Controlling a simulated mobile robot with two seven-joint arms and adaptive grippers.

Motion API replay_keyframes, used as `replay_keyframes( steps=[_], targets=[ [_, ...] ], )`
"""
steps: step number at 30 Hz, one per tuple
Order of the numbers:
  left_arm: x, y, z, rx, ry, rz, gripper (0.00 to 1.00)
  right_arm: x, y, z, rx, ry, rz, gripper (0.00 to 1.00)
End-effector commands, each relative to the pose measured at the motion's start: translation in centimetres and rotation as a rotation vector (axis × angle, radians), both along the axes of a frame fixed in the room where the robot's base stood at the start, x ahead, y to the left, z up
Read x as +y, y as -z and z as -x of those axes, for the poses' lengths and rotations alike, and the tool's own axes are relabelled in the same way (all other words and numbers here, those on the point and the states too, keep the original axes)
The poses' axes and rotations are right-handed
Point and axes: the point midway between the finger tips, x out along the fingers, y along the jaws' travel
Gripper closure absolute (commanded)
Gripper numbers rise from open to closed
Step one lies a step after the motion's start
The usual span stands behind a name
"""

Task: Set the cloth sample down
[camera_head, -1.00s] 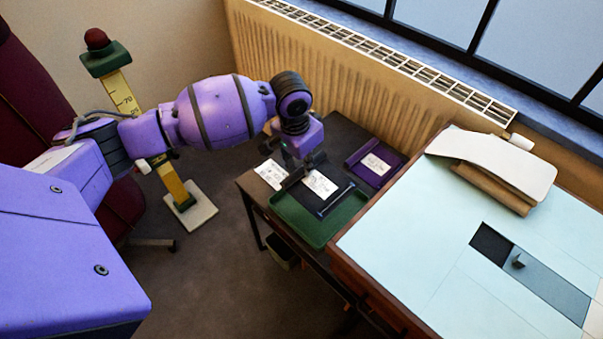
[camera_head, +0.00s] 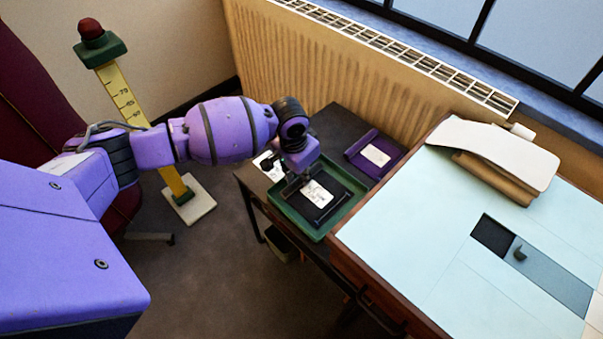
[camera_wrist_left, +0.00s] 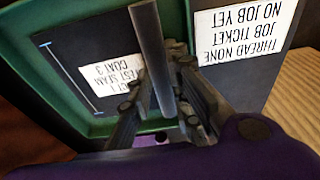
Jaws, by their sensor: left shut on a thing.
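The cloth sample (camera_wrist_left: 63,55) is a dark flat piece with a white label (camera_wrist_left: 111,78) and a pale stitch line. It lies within the green tray (camera_wrist_left: 45,114), flat or nearly so; I cannot tell whether it fully rests on the floor. My left gripper (camera_head: 296,187) is shut on the sample's grey raised bar (camera_wrist_left: 152,55). The fingers hide part of the label in the wrist view. In the head view the sample's label (camera_head: 317,193) shows beside the fingers, inside the tray's rim (camera_head: 341,217). My right gripper is not in view.
A job ticket (camera_wrist_left: 245,38) lies on the dark side table outside the tray. A purple tray (camera_head: 374,155) with a white label stands behind it. A large pale-blue-topped table (camera_head: 420,235) is close on the right, and a radiator (camera_head: 300,70) behind.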

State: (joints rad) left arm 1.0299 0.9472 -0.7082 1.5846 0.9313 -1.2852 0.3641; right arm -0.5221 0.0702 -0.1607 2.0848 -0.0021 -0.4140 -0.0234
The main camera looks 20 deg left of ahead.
Motion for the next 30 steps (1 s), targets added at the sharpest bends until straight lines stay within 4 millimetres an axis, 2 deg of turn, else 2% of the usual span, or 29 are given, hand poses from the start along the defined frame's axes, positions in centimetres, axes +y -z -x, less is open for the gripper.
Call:
replay_keyframes(
  steps=[2, 11, 14, 17, 24, 30],
  targets=[
    [0.0, 0.0, 0.0, 0.0, 0.0, 0.0, 0.75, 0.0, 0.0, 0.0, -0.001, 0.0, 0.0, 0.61],
    [0.0, 0.0, 0.0, 0.0, 0.0, 0.0, 0.75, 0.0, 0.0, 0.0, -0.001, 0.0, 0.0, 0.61],
    [0.0, -0.6, 0.0, -0.001, 0.002, 0.0, 0.75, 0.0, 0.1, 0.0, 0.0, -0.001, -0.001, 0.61],
    [0.1, -2.1, 0.1, -0.004, 0.001, 0.001, 0.75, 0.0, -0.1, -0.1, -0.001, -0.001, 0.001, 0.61],
    [0.4, -7.3, 0.9, -0.005, 0.002, -0.001, 0.75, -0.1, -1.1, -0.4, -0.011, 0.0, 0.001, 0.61],
    [0.5, -10.7, 1.4, -0.002, 0.0, 0.001, 0.75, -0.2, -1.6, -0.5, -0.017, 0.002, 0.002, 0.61]
  ],
)
